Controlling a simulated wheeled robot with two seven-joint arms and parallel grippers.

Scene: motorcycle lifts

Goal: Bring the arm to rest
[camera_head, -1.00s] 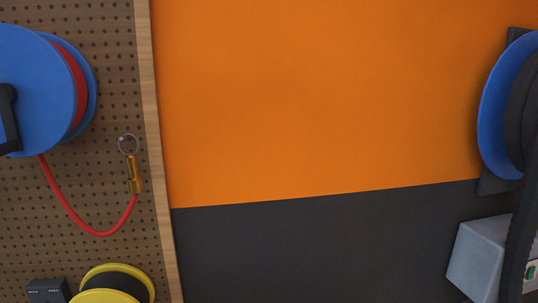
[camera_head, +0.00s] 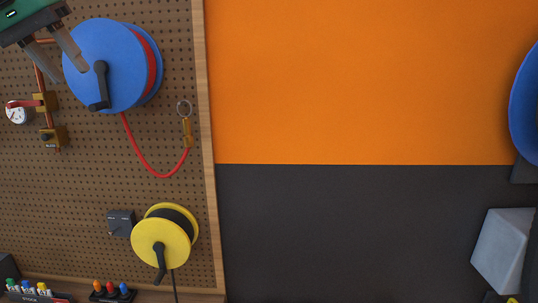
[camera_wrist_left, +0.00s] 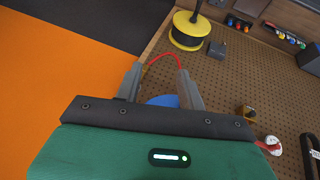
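My left gripper (camera_head: 68,74) comes in at the top left of the head view, in front of the pegboard and overlapping the left edge of a blue reel (camera_head: 118,75). Its two grey fingers are apart. In the left wrist view the gripper (camera_wrist_left: 160,76) shows open, with nothing between its fingertips; the blue reel (camera_wrist_left: 163,100) shows partly behind it. Whether it touches the reel cannot be told. My right gripper is not in view.
The pegboard (camera_head: 85,170) carries a red hose (camera_head: 150,172), a yellow reel (camera_head: 155,238), a dark box (camera_head: 121,223) and a gauge (camera_head: 18,113). A second blue reel (camera_head: 525,110) is at the right edge. The orange and dark wall between is bare.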

